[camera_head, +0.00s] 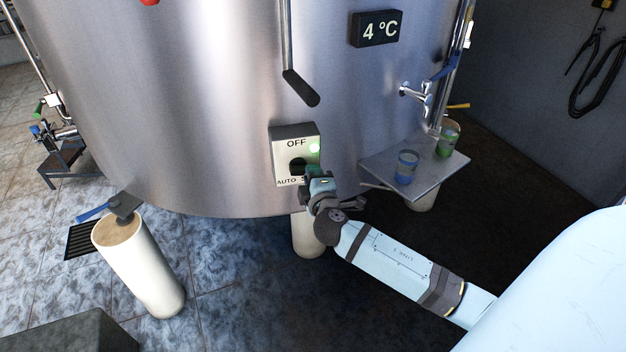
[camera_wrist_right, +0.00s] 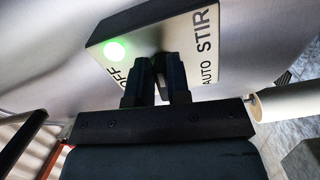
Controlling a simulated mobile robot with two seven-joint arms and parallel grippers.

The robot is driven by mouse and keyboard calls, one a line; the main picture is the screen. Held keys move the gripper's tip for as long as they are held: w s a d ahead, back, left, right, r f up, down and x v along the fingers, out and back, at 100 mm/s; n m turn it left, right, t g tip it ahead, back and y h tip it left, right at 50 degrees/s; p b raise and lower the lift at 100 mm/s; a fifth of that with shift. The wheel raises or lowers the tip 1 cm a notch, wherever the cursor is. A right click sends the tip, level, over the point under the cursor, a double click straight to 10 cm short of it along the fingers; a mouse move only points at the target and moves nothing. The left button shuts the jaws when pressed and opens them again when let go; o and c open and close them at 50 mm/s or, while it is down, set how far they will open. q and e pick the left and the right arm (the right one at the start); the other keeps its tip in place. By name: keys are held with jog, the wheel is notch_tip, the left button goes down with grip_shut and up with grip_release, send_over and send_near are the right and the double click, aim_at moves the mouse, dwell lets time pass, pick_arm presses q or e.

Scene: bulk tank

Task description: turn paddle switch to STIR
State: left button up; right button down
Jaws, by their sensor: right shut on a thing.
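The switch box (camera_head: 294,140) is a pale plate on the front of the steel tank, with OFF at the top and AUTO at the lower left. A green light on it is lit. In the right wrist view the switch plate (camera_wrist_right: 188,42) shows OFF, AUTO and STIR. My right gripper (camera_head: 309,175) is at the lower right of the plate and hides the STIR label in the head view. In the right wrist view its fingers (camera_wrist_right: 157,72) are shut on the dark paddle (camera_wrist_right: 158,64) at the plate's middle. I cannot tell which label the paddle points to. My left gripper is not in view.
A black-gripped lever (camera_head: 301,88) hangs above the switch box. A white post (camera_head: 138,268) stands at the left.

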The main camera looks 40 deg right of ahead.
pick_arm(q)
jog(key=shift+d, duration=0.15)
pick_arm(e)
jog(key=shift+f, duration=0.1)
dwell(0.3)
jog(key=c, duration=1.1)
grip_release()
pick_arm(q)
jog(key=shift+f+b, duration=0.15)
jog(key=shift+b, duration=0.15)
pick_arm(e)
jog(key=v, duration=1.4)
jog(key=shift+d, duration=0.1)
jog(key=shift+m, duration=0.3)
